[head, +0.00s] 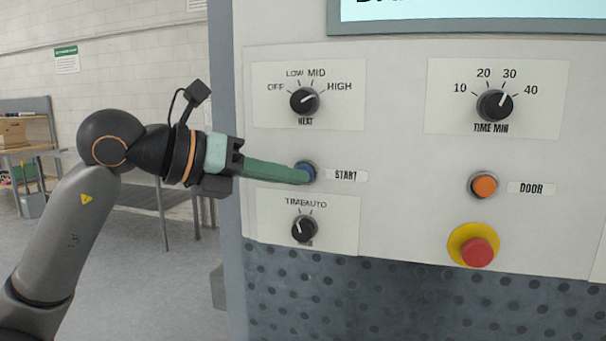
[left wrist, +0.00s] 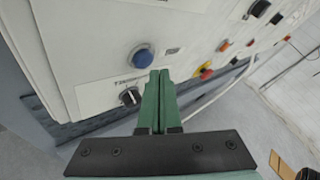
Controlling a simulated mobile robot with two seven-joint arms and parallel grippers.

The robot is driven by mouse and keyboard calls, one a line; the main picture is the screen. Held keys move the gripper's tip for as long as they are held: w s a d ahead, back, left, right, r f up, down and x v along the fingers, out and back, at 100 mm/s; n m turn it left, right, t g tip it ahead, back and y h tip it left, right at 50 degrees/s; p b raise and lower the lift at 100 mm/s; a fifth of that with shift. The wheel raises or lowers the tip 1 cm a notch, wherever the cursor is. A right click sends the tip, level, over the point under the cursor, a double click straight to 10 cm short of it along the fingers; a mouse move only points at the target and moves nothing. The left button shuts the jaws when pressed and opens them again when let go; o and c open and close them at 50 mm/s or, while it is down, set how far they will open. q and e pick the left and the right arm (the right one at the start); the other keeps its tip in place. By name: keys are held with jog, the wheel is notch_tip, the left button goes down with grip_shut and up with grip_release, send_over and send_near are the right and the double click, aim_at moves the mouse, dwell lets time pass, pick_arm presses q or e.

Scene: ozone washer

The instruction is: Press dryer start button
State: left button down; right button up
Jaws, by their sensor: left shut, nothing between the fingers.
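The blue start button (head: 308,170) sits on the dryer's pale control panel (head: 400,150), just left of the START label. In the left wrist view the button (left wrist: 141,57) shows in full, just left of and beyond the fingertips. My left gripper (head: 303,177) is shut and empty, its green fingers together and reaching in from the left. In the head view the tips overlap the button's lower left part. I cannot tell whether they touch it. The left gripper also shows in the left wrist view (left wrist: 160,76). My right gripper is not in view.
A HEAT knob (head: 304,101) is above the button and a TIME/AUTO knob (head: 304,229) below it. To the right are a time knob (head: 495,105), an orange DOOR button (head: 484,185) and a red emergency button (head: 477,251).

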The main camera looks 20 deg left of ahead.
pick_arm(q)
jog(key=shift+w, duration=0.15)
jog(key=shift+w, duration=0.3)
jog(key=shift+w+p, duration=0.5)
dwell(0.6)
jog(key=shift+s, duration=0.15)
dwell(0.3)
jog(key=shift+s+b, duration=0.45)
jog(key=shift+s, duration=0.3)
jog(key=shift+s, duration=0.1)
jog(key=s+b, duration=0.1)
jog(key=s, duration=0.3)
jog(key=shift+s+a+b, duration=0.1)
jog(key=shift+s+b, duration=0.25)
jog(key=shift+s, duration=0.05)
